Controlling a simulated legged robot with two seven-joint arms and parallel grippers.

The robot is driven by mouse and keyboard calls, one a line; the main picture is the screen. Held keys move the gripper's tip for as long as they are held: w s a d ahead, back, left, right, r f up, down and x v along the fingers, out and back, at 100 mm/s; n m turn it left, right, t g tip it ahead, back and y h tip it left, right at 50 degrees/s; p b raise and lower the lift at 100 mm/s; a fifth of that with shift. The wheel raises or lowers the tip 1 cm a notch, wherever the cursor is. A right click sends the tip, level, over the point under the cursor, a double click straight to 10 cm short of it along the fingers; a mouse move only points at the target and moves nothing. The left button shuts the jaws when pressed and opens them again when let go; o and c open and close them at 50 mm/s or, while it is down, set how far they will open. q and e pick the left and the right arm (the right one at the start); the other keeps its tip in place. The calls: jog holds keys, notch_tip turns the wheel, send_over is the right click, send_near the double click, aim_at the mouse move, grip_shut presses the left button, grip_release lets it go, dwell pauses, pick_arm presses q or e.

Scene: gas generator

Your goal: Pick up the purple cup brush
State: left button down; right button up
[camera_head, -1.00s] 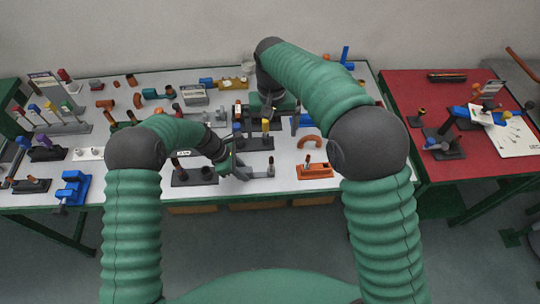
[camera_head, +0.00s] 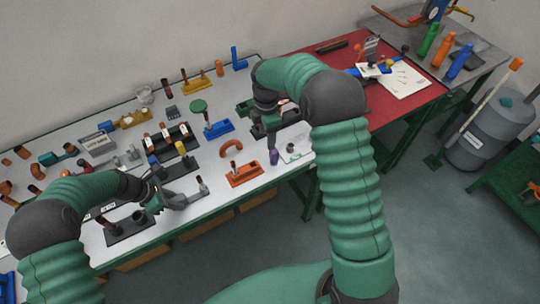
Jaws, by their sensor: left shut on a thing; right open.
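A small purple piece (camera_head: 274,157), which looks like the purple cup brush, is near the front edge of the white table, just below my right gripper (camera_head: 270,138). The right gripper points down and is open. The picture is too small to tell whether the piece lies between its fingers or just beyond them. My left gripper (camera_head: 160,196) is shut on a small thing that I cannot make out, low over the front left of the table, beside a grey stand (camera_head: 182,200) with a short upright.
An orange holder (camera_head: 244,174) and an orange pipe bend (camera_head: 231,149) lie between the grippers. A black stand (camera_head: 127,228) is at the front left. A blue holder (camera_head: 217,129) stands behind. The red table (camera_head: 345,110) adjoins on the right. A grey barrel (camera_head: 490,130) stands beyond.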

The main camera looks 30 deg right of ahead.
aim_at(274, 157)
jog(key=shift+s+d+f+n, duration=0.15)
jog(key=shift+d+n, duration=0.1)
jog(key=shift+d, duration=0.1)
jog(key=shift+s+d+f+n, duration=0.1)
jog(key=shift+d+f+n, duration=0.05)
jog(key=shift+d+n, duration=0.15)
jog(key=shift+s+d+f+n, duration=0.1)
jog(key=shift+d+f+n, duration=0.1)
jog(key=shift+f+n, duration=0.1)
jog(key=f, duration=1.1)
jog(key=shift+s+d+f, duration=0.2)
jog(key=shift+d+f, duration=0.05)
jog(key=c, duration=1.2)
